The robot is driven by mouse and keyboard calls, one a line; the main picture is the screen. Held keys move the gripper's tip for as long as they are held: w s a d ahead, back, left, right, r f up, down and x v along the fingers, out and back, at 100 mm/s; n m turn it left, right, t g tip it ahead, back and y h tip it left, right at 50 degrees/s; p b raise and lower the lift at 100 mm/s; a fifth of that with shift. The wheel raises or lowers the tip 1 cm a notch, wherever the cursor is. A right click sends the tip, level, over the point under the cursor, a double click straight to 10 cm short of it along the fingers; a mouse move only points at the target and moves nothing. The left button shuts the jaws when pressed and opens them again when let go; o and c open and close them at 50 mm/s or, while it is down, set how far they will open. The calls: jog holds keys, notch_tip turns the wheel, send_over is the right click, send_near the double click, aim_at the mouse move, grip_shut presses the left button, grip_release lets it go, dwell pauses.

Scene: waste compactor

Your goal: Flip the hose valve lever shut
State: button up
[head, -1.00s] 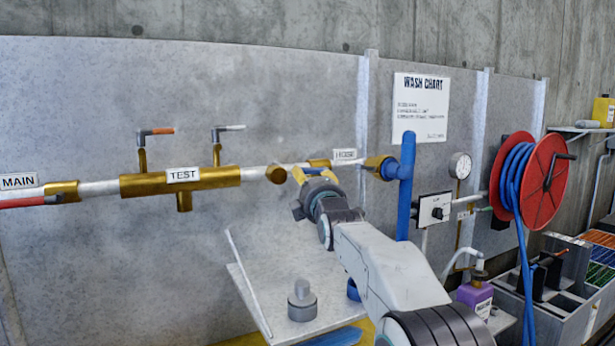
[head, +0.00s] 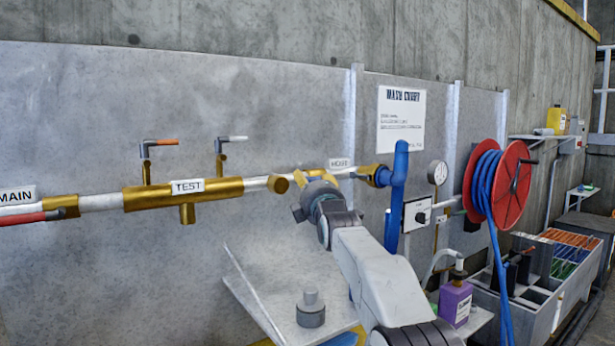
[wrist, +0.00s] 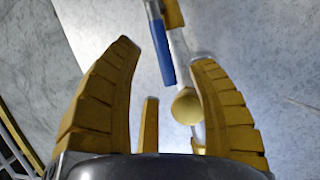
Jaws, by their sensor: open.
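The HOSE label (head: 341,163) sits above the right part of the pipe in the head view. My gripper (head: 318,177) is in front of the pipe just left of that label and hides the hose valve lever there. In the wrist view, a blue-handled lever (wrist: 164,50) with a silver end lies beside a brass fitting (wrist: 173,13), running roughly along the pipe. My gripper (wrist: 165,52) is open, its yellow fingers on either side of the blue handle in the picture. I cannot tell how far the handle is from them, and no contact shows.
A round brass cap (head: 278,184) stands out from the pipe left of my gripper; it also shows by the right finger in the wrist view (wrist: 187,106). A blue pipe (head: 397,180) rises on the right. The TEST manifold (head: 180,195) is left, a sloped panel (head: 255,290) below.

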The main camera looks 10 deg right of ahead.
aim_at(308, 179)
jog(key=shift+w+r+p, duration=0.2)
jog(key=shift+w+p, duration=0.5)
jog(key=shift+w, duration=0.35)
jog(key=shift+w+r+p, duration=0.2)
jog(key=shift+w+p, duration=0.45)
jog(key=shift+w, duration=0.65)
jog(key=shift+o, duration=0.2)
grip_shut()
